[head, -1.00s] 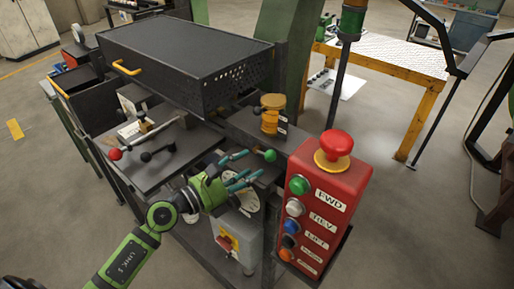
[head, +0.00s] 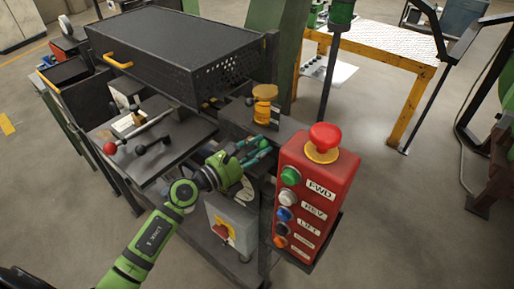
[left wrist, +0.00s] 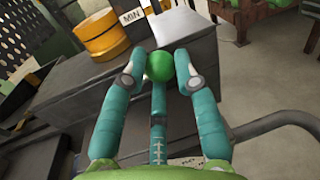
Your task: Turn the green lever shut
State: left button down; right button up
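The green ball knob of the lever (head: 265,144) is beside the red button box in the head view. In the left wrist view the knob (left wrist: 160,66) sits between my fingertips. My left gripper (head: 254,152) has its teal fingers around the knob, with one finger on each side and a third below. Whether the fingers press on it or leave small gaps, I cannot tell. The lever's rod is hidden behind the fingers. My right gripper is not in view.
The red button box (head: 318,190) with a red mushroom button stands close to the right of my gripper. A yellow cylinder (head: 265,100) is behind it. A red-knobbed lever (head: 110,148) is at left. A grey switch box (head: 230,225) is below.

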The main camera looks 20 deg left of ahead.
pick_arm(q)
jog(key=f+m, duration=0.1)
jog(key=m, duration=0.1)
jog(key=shift+d+f+m, duration=0.1)
jog(key=shift+f+m, duration=0.05)
jog(key=shift+m, duration=0.25)
jog(key=shift+s+d+f+m+g+y, duration=0.15)
jog(key=shift+f+m+g+y, duration=0.15)
jog(key=shift+m, duration=0.2)
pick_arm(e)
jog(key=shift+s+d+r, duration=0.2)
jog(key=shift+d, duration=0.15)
pick_arm(q)
jog(key=shift+r, duration=0.1)
jog(key=c, duration=0.9)
grip_release()
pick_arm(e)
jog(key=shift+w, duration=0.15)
pick_arm(q)
jog(key=shift+s, duration=0.1)
jog(key=v, duration=1.1)
jog(key=shift+s+a, duration=0.25)
jog(key=shift+a, duration=0.05)
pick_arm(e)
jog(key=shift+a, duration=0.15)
